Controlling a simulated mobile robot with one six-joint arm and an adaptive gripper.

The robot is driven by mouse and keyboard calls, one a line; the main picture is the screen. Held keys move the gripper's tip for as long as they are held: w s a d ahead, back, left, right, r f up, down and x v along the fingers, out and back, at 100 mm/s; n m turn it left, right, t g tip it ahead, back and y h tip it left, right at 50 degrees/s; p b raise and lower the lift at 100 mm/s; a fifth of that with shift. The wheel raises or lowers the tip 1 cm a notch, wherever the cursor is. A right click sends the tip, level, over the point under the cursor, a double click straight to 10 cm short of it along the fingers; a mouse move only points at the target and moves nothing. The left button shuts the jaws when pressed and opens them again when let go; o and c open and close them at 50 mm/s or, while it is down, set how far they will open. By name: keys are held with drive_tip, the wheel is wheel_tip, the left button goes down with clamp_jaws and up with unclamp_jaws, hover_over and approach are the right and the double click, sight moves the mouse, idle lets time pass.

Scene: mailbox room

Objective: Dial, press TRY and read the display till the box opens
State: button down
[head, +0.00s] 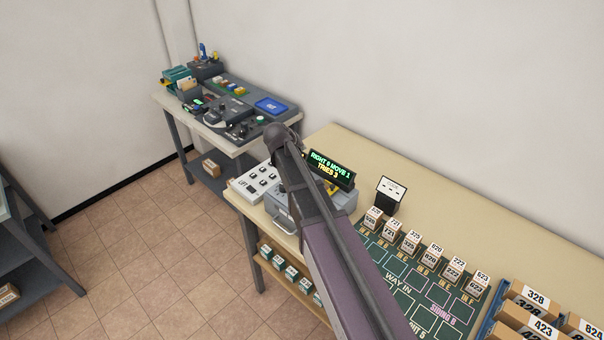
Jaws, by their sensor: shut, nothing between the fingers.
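A grey box (342,201) with a pale handle-like part on its front stands on the near bench, partly hidden behind my arm. A black display (345,177) above it shows green "RIGHT", a digit that looks like 0, and "MOVE 1", with yellow "TRIES 3" below. A white panel (249,190) with several dark buttons or knobs lies left of the box; its lettering is too small to read. Small yellow parts show by the box, but I cannot tell their form. I cannot make out dials or a TRY key. My gripper does not show; my arm crosses the middle of the picture.
A green mat (394,263) marked "WAY IN" lies on the bench (455,205), with several numbered blocks along its back. A small white-faced sign (391,190) stands behind. Numbered cartons (528,318) sit at lower right. A second table (212,125) holds several devices.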

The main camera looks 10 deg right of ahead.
drive_tip(key=shift+f+b, duration=4)
drive_tip(key=shift+f, duration=0.15)
drive_tip(key=shift+f+b, duration=0.9)
drive_tip(key=shift+r, duration=0.1)
drive_tip(key=shift+r+p, duration=0.75)
drive_tip(key=shift+p, duration=0.1)
drive_tip(key=shift+r, duration=0.1)
drive_tip(key=shift+r+p, duration=2.45)
drive_tip(key=shift+p, duration=0.05)
drive_tip(key=shift+s+f, duration=0.1)
drive_tip(key=shift+s, duration=0.1)
